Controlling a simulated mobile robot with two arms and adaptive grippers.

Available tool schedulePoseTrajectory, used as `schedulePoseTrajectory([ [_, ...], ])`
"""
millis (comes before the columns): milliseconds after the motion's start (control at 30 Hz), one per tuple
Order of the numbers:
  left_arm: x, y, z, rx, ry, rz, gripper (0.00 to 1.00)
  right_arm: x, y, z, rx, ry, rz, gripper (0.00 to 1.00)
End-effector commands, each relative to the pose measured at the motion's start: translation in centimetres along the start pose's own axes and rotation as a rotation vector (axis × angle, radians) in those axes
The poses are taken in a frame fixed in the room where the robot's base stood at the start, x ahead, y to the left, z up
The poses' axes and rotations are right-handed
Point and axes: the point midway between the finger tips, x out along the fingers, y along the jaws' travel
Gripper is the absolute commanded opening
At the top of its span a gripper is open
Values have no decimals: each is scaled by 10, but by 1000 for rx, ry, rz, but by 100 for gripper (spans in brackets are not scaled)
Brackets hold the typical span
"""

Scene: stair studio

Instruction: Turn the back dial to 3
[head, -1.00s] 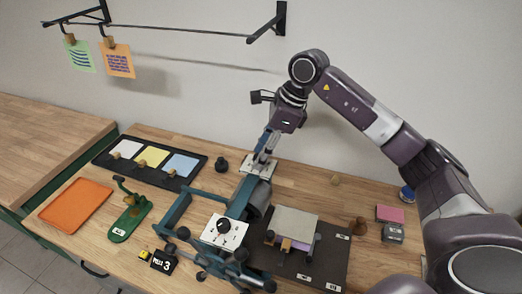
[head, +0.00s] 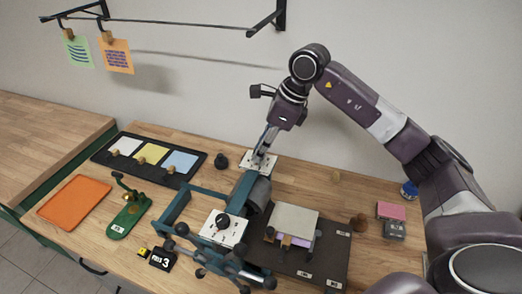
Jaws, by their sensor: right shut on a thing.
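The back dial sits on a white plate (head: 249,163) at the far end of the teal press (head: 244,188). My right gripper (head: 261,155) reaches down onto this plate from above and is shut on the back dial, which its fingers mostly hide. The number the back dial points to cannot be read. The front dial (head: 223,221) is a black knob on a white plate at the near end of the press. A small black sign (head: 162,258) in front of the press shows a 3. My left gripper is not in view.
A black tray (head: 197,173) with white, yellow and blue squares lies at the left back. An orange tray (head: 74,202) and a green stapler-like tool (head: 129,211) lie at the left. A dark board (head: 325,262) with a grey block is right of the press.

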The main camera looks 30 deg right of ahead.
Motion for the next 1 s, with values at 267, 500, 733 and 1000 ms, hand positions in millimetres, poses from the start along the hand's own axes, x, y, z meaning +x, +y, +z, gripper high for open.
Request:
schedulePoseTrajectory([
  [267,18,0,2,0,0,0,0,1,1,0,180,-4,-80,0],
  [500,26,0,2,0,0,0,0,0,1,1,309,-5,-132,0],
  [733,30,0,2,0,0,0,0,0,2,1,375,-4,-158,0],
  [1000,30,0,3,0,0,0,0,-1,2,1,392,-4,-165,0],
])
